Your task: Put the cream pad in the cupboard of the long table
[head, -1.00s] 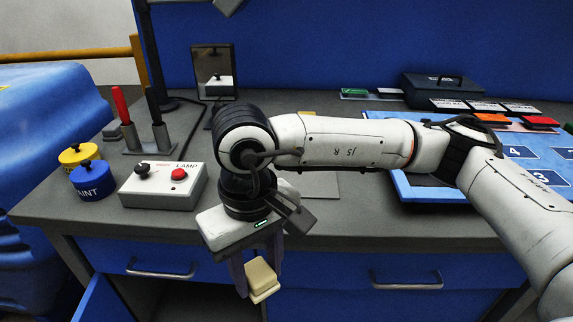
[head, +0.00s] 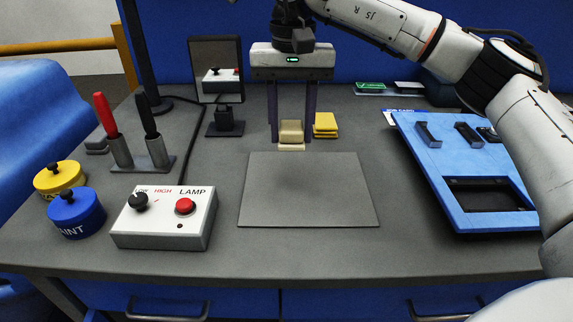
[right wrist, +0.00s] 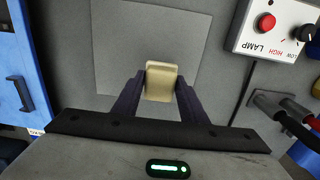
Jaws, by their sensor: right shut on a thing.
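My right gripper (head: 291,138) is shut on the cream pad (head: 291,128) and holds it over the rear of the long table (head: 200,255), behind a grey square mat (head: 308,190). The head view does not clearly show whether the pad touches the tabletop. In the right wrist view the cream pad (right wrist: 160,82) sits between the two fingers of the gripper (right wrist: 158,92), with the grey mat (right wrist: 115,50) beyond it. The cupboard under the table is out of sight; only blue fronts with handles show at the bottom edge. My left gripper is not in view.
Yellow pads (head: 325,125) lie close to the right of the gripper. A lamp box (head: 165,218), blue and yellow pots (head: 76,212) and a stand with red and black handles (head: 145,155) are at left. A blue tray (head: 460,170) is at right. The mat is bare.

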